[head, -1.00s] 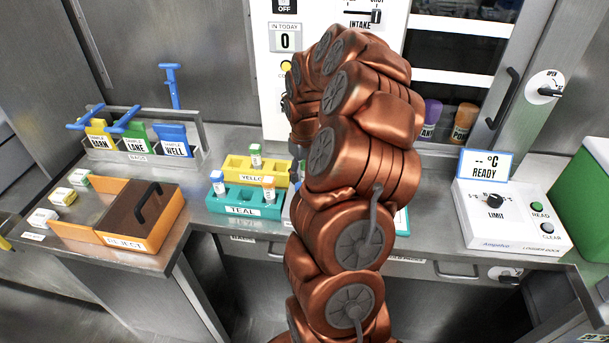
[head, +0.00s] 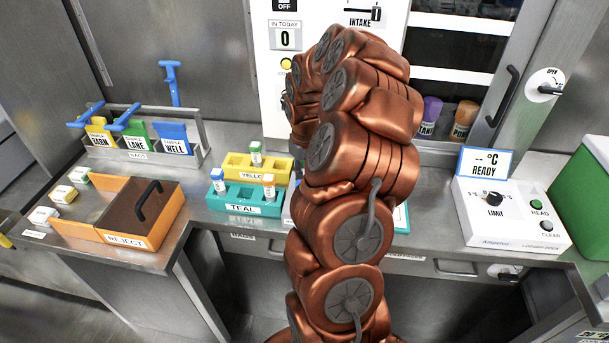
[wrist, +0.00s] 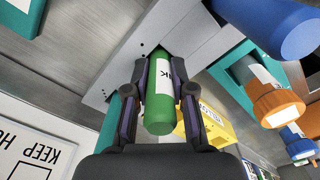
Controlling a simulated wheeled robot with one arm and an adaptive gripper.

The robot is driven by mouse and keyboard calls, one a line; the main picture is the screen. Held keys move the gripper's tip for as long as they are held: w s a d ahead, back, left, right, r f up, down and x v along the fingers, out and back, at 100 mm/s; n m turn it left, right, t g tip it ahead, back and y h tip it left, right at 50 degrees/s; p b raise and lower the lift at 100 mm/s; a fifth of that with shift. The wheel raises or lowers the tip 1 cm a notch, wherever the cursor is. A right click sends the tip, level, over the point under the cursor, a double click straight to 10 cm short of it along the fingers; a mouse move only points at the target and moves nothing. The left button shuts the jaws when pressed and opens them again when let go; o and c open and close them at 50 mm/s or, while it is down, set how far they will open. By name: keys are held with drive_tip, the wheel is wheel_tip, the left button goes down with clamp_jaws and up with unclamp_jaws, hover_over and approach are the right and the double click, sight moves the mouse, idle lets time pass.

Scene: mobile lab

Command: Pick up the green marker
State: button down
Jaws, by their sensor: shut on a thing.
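The green marker (wrist: 159,90) shows in the wrist view, with a white label on its side bearing dark lettering. My gripper (wrist: 159,95) is shut on it, with one dark finger on each side of its green body. In the head view my own arm hides the gripper and the marker.
A teal rack (head: 238,200) and a yellow rack (head: 277,170) hold small vials left of my arm. An orange reject box (head: 165,225) stands further left, and a logger dock (head: 515,225) stands at right. A blue cylinder (wrist: 285,25) is close by in the wrist view.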

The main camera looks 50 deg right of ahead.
wheel_tip(320, 180, up, 10)
drive_tip(key=shift+b, duration=1.25)
